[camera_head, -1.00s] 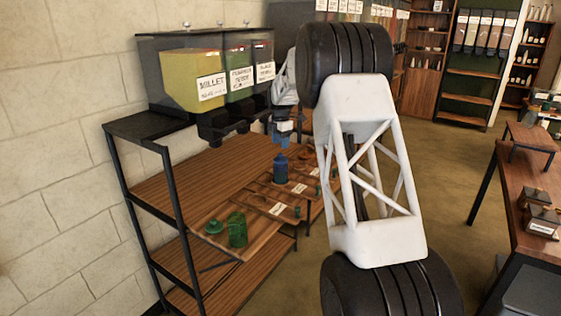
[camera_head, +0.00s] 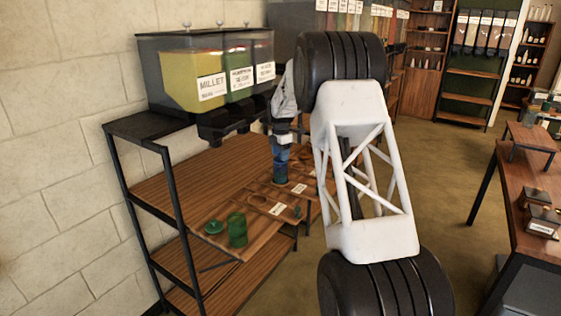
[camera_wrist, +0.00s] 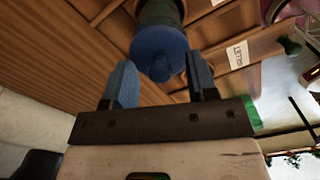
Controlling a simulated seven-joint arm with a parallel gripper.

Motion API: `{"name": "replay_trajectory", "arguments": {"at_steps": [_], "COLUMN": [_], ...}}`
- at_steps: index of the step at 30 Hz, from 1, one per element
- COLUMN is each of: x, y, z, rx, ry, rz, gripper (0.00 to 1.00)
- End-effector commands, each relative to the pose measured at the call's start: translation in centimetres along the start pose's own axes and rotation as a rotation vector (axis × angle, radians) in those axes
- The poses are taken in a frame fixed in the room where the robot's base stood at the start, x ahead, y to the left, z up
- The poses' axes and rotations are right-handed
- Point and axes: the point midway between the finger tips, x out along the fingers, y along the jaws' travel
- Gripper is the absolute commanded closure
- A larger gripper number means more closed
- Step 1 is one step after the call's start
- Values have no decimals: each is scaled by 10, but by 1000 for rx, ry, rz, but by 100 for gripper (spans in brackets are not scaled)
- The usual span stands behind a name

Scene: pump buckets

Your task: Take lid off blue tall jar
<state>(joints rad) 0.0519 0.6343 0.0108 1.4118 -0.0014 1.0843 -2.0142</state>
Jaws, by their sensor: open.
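The blue tall jar (camera_head: 281,176) stands on the wooden tray in the head view, below my gripper (camera_head: 280,150). Its blue lid (camera_wrist: 158,50) is on top in the wrist view, with the darker jar body (camera_wrist: 160,12) behind it. In the wrist view my gripper (camera_wrist: 162,84) is open, one blue finger on each side of the lid's near part. The lid's knob points towards the gap between the fingers. I cannot tell whether a finger touches the lid. The lid is mostly hidden by my gripper in the head view.
A green jar (camera_head: 237,230) and a green lid (camera_head: 214,227) sit on the front of the wooden tray (camera_head: 240,250). Labelled dispensers, one marked millet (camera_head: 195,80), stand above on the rack. A wooden table (camera_head: 535,195) is at the right.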

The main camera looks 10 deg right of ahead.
Motion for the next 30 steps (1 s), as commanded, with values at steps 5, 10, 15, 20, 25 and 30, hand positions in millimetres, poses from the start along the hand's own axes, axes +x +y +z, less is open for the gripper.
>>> {"name": "replay_trajectory", "arguments": {"at_steps": [5, 10, 15, 20, 25, 30], "x": [5, 5, 5, 5, 5, 5], "y": [0, 0, 0, 0, 0, 0], "z": [0, 0, 0, 0, 0, 0], "rx": [0, 0, 0, 0, 0, 0], "ry": [-1, -1, -1, -1, -1, -1], "rz": [1, 1, 0, 0, 0, 0], "gripper": [48, 48, 48, 51, 77, 99]}}
